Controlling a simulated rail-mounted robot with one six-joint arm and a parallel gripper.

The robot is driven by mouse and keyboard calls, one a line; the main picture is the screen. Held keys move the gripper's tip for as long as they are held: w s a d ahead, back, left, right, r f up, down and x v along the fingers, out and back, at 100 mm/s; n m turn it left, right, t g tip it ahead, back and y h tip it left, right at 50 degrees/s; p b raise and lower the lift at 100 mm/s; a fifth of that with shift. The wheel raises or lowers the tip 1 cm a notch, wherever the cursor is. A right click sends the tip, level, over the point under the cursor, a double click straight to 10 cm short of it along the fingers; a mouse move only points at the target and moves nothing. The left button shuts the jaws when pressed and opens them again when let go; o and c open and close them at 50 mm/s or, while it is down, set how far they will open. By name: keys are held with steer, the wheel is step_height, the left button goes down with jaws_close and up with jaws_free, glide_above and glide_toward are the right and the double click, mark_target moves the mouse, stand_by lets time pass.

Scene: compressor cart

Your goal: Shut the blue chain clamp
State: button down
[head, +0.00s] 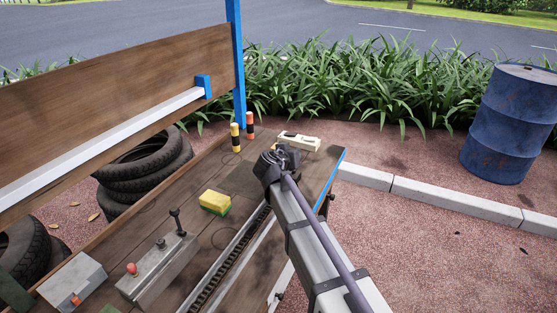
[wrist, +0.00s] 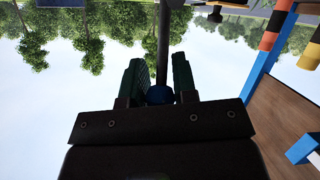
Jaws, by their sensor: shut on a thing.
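In the wrist view my gripper (wrist: 158,70) has its two green fingers on either side of a round blue knob (wrist: 159,94), shut on it. A dark rod (wrist: 164,40) runs from the knob toward the top of the picture, between the fingers. The knob and rod look like the handle of the blue chain clamp; the clamp's body cannot be made out. In the head view my arm reaches over the cart's right side, and its end hides the fingers and the knob.
The wooden cart top (head: 230,168) carries a yellow-green sponge (head: 215,202), a grey block with a black lever (head: 178,222), a red-knobbed box (head: 73,280), a cream object (head: 297,141) and striped posts (head: 235,138). A wooden board (head: 120,80) stands behind. A blue drum (head: 510,120) stands right.

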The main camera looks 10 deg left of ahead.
stand_by(0.3)
steer(key=c, duration=0.9)
jaws_free()
steer(key=p+v, duration=0.3)
steer(key=v, duration=0.7)
steer(key=shift+s+p, duration=0.4)
steer(key=shift+a, duration=0.1)
